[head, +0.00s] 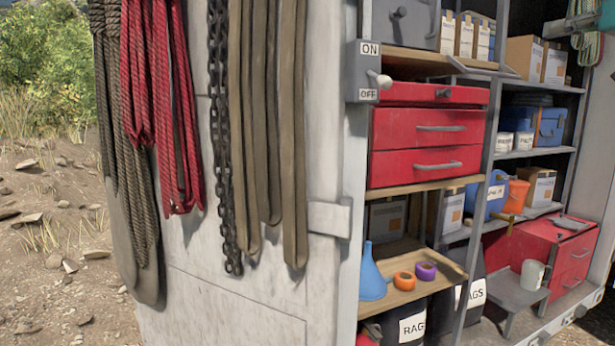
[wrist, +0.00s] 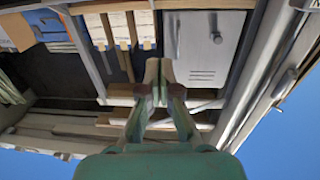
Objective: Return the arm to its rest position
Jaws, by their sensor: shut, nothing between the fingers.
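My gripper (wrist: 158,88) shows in the wrist view, with its green body at the bottom and its fingers together in the middle. It is shut and holds nothing. Behind the fingers is a shelf with a grey metal cabinet (wrist: 203,48) to the right and several upright boxes (wrist: 121,30) to the left; the picture looks turned over, with sky at the bottom. I cannot tell how far the fingers are from the shelf.
An open shelf unit holds red drawers (head: 428,140), a blue funnel (head: 371,275), an orange roll (head: 404,281) and a purple roll (head: 426,271). An ON/OFF switch box (head: 363,72) is on the frame. Red ropes (head: 160,110) and a chain (head: 221,140) hang on the white door (head: 240,310).

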